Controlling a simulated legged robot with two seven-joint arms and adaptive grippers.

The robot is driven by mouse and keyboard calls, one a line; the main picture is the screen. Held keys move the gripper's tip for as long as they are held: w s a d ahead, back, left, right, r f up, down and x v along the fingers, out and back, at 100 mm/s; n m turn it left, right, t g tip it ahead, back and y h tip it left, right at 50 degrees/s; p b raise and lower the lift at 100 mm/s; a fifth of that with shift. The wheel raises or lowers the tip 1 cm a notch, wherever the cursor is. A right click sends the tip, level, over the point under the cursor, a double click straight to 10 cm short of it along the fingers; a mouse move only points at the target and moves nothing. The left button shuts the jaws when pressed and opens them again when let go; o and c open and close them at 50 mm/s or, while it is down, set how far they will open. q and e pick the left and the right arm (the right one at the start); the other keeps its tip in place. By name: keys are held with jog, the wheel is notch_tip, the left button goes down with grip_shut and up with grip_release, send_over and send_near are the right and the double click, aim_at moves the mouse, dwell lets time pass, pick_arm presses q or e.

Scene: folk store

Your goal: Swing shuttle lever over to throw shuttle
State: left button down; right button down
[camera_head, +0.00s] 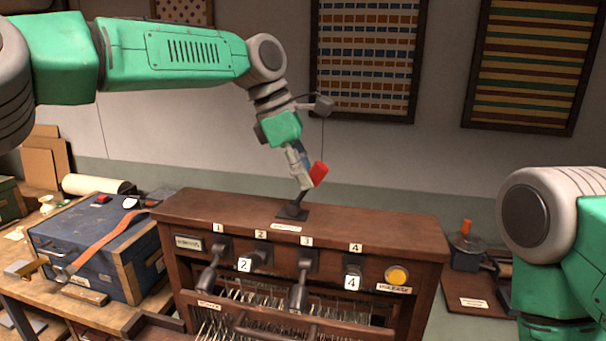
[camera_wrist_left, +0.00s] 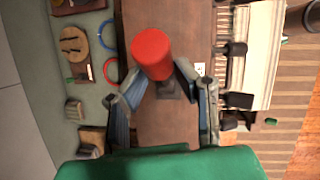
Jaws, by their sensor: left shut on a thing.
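The shuttle lever stands on top of the brown wooden loom cabinet (camera_head: 372,220). It has a red cylindrical knob (camera_head: 319,174) and a dark base (camera_head: 292,212). The lever leans to the right in the head view. My left gripper (camera_head: 306,180) comes down from above and is shut on the lever just beside the red knob. In the left wrist view the red knob (camera_wrist_left: 152,53) sits between the two fingers, and the dark base shows behind it. My right gripper is out of view; only part of my right arm shows at the right edge.
The cabinet front carries numbered levers, one at the third position (camera_head: 300,284), and a yellow button (camera_head: 397,275). A blue case (camera_head: 90,245) with an orange strap stands on the left bench. A pot with an orange knob (camera_head: 467,240) stands at the right. Space above the cabinet is clear.

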pick_arm(q)
jog(key=shift+s+d, duration=0.2)
jog(key=shift+d, duration=0.6)
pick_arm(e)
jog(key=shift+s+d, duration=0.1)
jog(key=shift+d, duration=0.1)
pick_arm(q)
jog(key=shift+d+r, duration=0.1)
jog(key=shift+d, duration=0.15)
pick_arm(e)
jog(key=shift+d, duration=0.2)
pick_arm(q)
jog(key=shift+w, duration=0.1)
